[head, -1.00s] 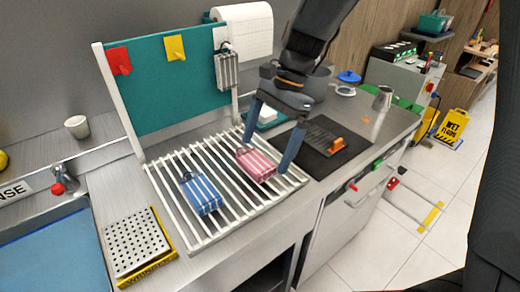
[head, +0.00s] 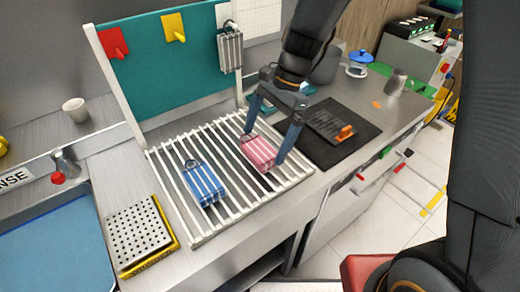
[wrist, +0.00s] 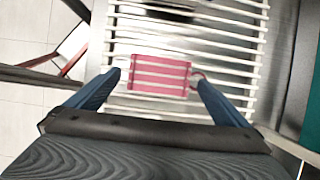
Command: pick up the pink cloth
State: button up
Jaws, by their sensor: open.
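The pink cloth (head: 259,152), striped with white and with a small loop at one end, lies on the white slatted rack (head: 236,206). It also shows in the wrist view (wrist: 160,75), between and beyond my fingertips. My gripper (head: 264,146) is open, with one finger on each side of the pink cloth. In the wrist view my gripper (wrist: 157,80) has nothing between its fingers that they touch. Whether the fingertips are level with the cloth is hard to tell.
A blue striped cloth (head: 203,184) lies on the rack to the left. A grey striped cloth (head: 230,50) hangs on the teal board (head: 160,75) behind. A dark mat with an orange-handled item (head: 330,126) lies to the right. A perforated tray (head: 136,236) is at the front left.

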aim_at(262, 148)
jog(key=shift+x, duration=1)
jog(key=shift+r, duration=0.1)
jog(key=c, duration=1)
notch_tip(262, 148, up, 10)
jog(key=shift+b, duration=1)
